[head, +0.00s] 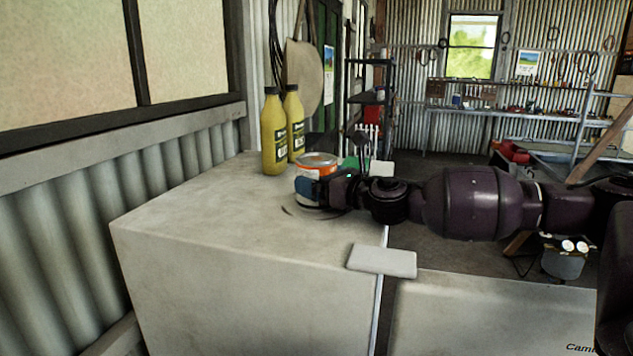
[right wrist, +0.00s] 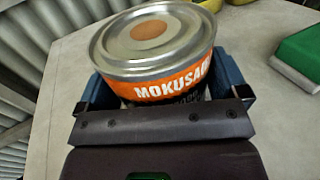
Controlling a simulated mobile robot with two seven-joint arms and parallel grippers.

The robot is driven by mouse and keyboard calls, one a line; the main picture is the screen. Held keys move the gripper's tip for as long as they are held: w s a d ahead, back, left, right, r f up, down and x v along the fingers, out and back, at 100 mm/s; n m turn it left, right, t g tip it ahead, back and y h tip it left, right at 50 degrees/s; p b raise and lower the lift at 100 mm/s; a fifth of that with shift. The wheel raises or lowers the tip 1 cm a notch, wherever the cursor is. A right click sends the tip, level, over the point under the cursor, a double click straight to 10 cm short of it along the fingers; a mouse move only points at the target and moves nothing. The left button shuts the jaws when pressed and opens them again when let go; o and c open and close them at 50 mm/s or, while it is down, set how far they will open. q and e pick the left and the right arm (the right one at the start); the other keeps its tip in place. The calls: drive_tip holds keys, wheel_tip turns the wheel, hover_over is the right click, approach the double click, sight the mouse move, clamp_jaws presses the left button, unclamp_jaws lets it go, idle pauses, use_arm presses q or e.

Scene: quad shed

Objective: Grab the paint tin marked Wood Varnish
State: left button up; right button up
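A round metal tin with an orange band (head: 318,160) stands upright on the pale worktop, beside two yellow bottles. In the right wrist view the tin (right wrist: 160,75) shows a silver lid with an orange spot and the letters "MOKUSA". A second line of text is mostly hidden by my gripper, and I cannot read "Wood Varnish". My right gripper (head: 308,188) is low at the tin. Its blue fingers sit wide apart on either side of the tin (right wrist: 165,88); firm contact is not clear. My left gripper is not in view.
Two yellow bottles (head: 280,135) stand behind the tin near the wall. A green and white block (right wrist: 300,55) lies right of the tin. A pale flat block (head: 382,261) lies at the worktop's front right edge. The worktop's left part (head: 190,215) is clear.

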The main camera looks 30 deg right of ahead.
drive_tip(key=shift+r, duration=0.1)
drive_tip(key=c, duration=0.4)
wheel_tip(320, 180, up, 20)
drive_tip(key=p, duration=0.2)
idle(0.4)
